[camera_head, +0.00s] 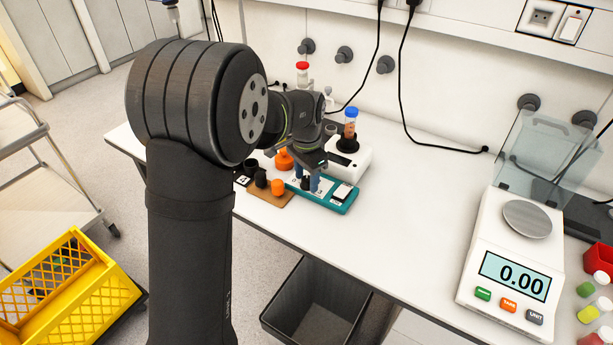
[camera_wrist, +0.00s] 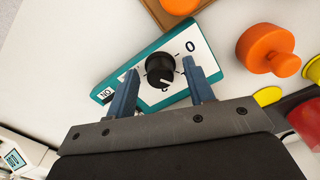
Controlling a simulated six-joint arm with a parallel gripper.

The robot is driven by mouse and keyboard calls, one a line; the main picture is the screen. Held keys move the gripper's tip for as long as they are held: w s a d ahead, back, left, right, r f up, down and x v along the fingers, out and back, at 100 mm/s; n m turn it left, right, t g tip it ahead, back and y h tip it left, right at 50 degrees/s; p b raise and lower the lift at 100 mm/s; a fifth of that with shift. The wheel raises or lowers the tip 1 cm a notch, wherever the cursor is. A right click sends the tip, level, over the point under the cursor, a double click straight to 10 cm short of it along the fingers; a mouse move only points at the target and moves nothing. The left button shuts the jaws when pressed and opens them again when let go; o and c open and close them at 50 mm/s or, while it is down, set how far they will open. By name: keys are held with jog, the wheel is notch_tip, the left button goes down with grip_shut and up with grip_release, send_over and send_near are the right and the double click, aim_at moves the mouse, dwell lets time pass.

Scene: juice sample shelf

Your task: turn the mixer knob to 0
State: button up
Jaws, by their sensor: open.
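The mixer knob (camera_wrist: 160,71) is round and black. It sits on the white face of a teal-edged control box (camera_wrist: 150,41), seen in the wrist view. A printed 0 (camera_wrist: 190,46) is to the knob's upper right. A light mark on the knob seems to point down in the picture, away from the 0. My gripper (camera_wrist: 160,66) is open, with one blue finger on each side of the knob and a visible gap to it. In the head view my gripper (camera_head: 309,184) is low over the teal box (camera_head: 338,207), and its fingers partly hide the knob.
Orange and black caps stand on a brown board (camera_head: 270,194) beside the box. A white device with an orange-liquid tube (camera_head: 350,128) stands behind it. An orange knobbed piece (camera_wrist: 268,48) is close to the right finger. A scale (camera_head: 512,255) is far right; the middle table is clear.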

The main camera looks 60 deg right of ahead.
jog(key=shift+f, duration=0.1)
jog(key=c, duration=1)
jog(key=n, duration=0.5)
jog(key=shift+n, duration=0.4)
jog(key=n, duration=0.5)
jog(key=shift+n, duration=0.7)
jog(key=o, duration=1)
